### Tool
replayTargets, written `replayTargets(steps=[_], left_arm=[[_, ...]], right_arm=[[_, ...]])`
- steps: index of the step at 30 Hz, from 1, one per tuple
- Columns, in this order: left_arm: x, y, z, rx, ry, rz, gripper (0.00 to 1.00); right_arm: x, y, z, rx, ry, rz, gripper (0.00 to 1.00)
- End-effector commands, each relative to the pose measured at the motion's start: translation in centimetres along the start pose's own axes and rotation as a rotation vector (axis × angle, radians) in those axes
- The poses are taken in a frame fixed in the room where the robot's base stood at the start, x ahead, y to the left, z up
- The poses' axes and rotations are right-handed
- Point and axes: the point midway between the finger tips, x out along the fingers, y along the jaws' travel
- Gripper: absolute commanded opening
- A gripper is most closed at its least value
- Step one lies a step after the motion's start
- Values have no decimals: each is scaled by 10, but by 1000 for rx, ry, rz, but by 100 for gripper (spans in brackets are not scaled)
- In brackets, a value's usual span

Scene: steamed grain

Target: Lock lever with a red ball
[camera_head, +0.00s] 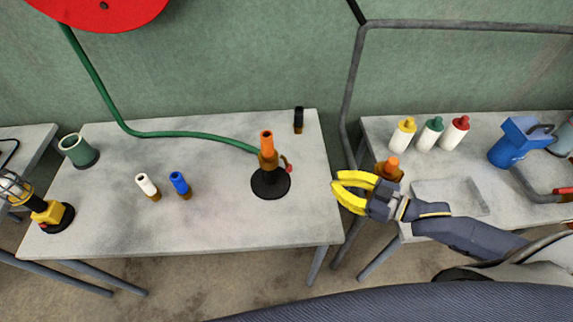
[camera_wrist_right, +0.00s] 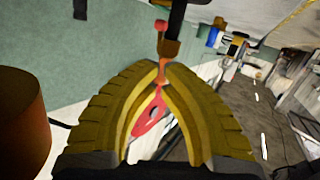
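In the head view, a fitting with an orange top (camera_head: 267,141) and a brass-brown body stands upright on a round black base (camera_head: 270,186) on the left table. A small lever with a red ball (camera_head: 289,169) sticks out at its right side. My right gripper (camera_head: 334,181) has yellow fingers and is to the right of the lever, apart from it, over the table's right edge. Its fingertips almost meet, with nothing held. The wrist view shows the fitting's orange end (camera_wrist_right: 162,70) beyond the fingertips and the red ball (camera_wrist_right: 160,25). My left gripper is not in view.
A green hose (camera_head: 180,134) runs to the fitting. White (camera_head: 146,185) and blue (camera_head: 179,183) nozzles and a black one (camera_head: 298,118) stand on the left table (camera_head: 210,220). An orange-capped object (camera_head: 391,166) stands near my right gripper. Several bottles (camera_head: 430,134) line the right table.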

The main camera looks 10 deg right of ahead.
Motion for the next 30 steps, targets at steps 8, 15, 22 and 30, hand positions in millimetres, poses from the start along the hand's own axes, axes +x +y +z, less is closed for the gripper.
replayTargets(steps=[8, 15, 22, 30], left_arm=[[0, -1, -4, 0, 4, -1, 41], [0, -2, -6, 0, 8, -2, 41], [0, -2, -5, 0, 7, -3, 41], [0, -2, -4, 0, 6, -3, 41]], right_arm=[[16, 2, -2, 0, 6, 1, 0], [44, 1, -2, 0, 6, 0, 0], [74, 1, -2, 0, 6, 0, 0], [110, 1, -2, 1, 5, 1, 0]])
